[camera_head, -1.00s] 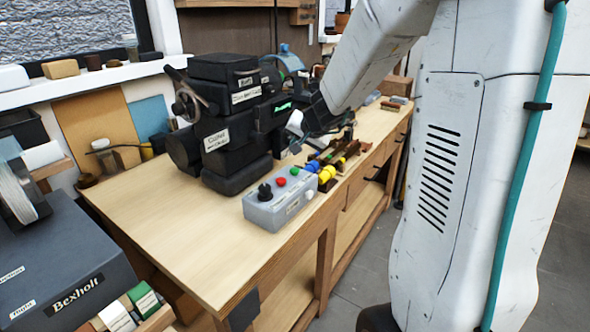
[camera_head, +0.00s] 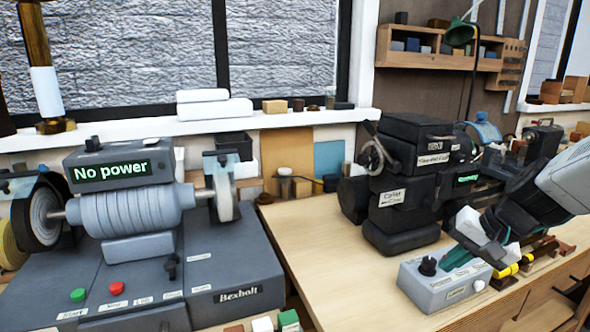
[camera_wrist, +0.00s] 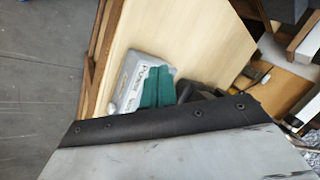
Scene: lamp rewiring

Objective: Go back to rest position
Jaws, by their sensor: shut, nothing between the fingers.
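My gripper (camera_head: 462,252) is at the right of the head view, at the end of my white and dark arm. Its teal fingers are shut with nothing between them. They show over the grey control box (camera_head: 445,284), which has a black knob and stands on the wooden bench. The fingers hide part of the box's top; I cannot tell the gap between them. In the wrist view the teal fingers (camera_wrist: 155,92) lie beside the grey box (camera_wrist: 130,82), with the pale bench top behind.
The black lathe-like machine (camera_head: 405,185) stands behind the box. A grey Bexholt machine (camera_head: 235,270) with a "No power" display (camera_head: 110,171) fills the left. The bench top (camera_head: 320,255) between them is clear. A window sill (camera_head: 270,121) with small items runs behind.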

